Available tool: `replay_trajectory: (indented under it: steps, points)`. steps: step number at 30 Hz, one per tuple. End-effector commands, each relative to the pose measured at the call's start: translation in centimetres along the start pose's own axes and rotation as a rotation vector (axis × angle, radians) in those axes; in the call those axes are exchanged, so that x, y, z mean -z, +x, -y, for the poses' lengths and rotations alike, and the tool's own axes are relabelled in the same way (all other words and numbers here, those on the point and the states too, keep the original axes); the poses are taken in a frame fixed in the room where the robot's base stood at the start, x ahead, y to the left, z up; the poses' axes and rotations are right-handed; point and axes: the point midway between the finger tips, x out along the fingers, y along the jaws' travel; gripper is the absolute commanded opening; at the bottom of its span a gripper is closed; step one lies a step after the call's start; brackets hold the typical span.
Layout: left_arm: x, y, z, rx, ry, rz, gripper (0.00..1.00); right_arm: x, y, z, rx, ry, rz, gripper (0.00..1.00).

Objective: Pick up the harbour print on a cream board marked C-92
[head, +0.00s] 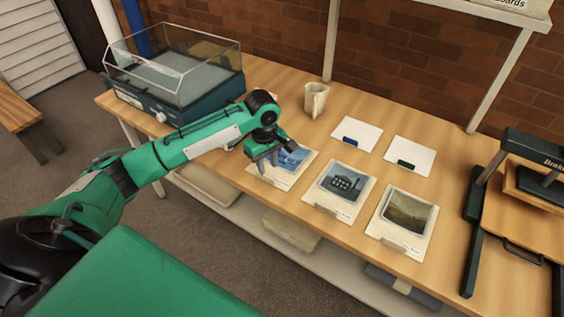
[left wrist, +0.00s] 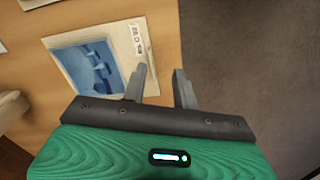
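A cream board (head: 281,181) with a blue print lies on the table at the left of a row of three boards. Its blue print (left wrist: 92,66) and a small label (left wrist: 137,49) show in the left wrist view; the label is too small to read surely. My left gripper (head: 264,163) is over this board's front left part in the head view and hides some of it. In the left wrist view its two fingers (left wrist: 161,73) stand apart with nothing between them, beside the board's labelled edge. Whether a finger touches the board I cannot tell. My right gripper is not in view.
Boards with a dark building print (head: 342,185) and a brown landscape print (head: 408,212) lie to the right. Two white cards (head: 356,134) (head: 410,155) and a cream jug (head: 316,99) are behind. A clear-lidded case (head: 175,75) stands left, a black press (head: 478,200) right.

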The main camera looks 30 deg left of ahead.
Motion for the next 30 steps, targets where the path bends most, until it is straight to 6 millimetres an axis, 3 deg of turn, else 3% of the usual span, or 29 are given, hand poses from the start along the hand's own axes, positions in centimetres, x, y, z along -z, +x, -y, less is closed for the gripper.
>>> replay_trajectory:
  steps: [1,3,10,14,22,30]
  points:
    - [1.8,-1.4,-0.2,0.006,-0.074,-0.009,0.29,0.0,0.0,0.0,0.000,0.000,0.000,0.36]
    - [3.5,-2.7,-0.3,0.016,-0.169,-0.010,0.29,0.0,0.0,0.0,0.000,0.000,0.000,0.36]
    - [6.0,-4.6,-0.1,0.034,-0.327,-0.008,0.29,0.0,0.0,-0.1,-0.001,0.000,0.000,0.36]
    - [6.1,-3.1,0.0,0.037,-0.337,-0.007,0.29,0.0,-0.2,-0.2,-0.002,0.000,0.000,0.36]
    - [6.0,2.0,0.1,0.036,-0.333,-0.006,0.29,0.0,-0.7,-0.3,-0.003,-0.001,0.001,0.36]
    - [5.9,4.2,0.0,0.033,-0.332,-0.006,0.29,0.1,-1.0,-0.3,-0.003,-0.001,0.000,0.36]
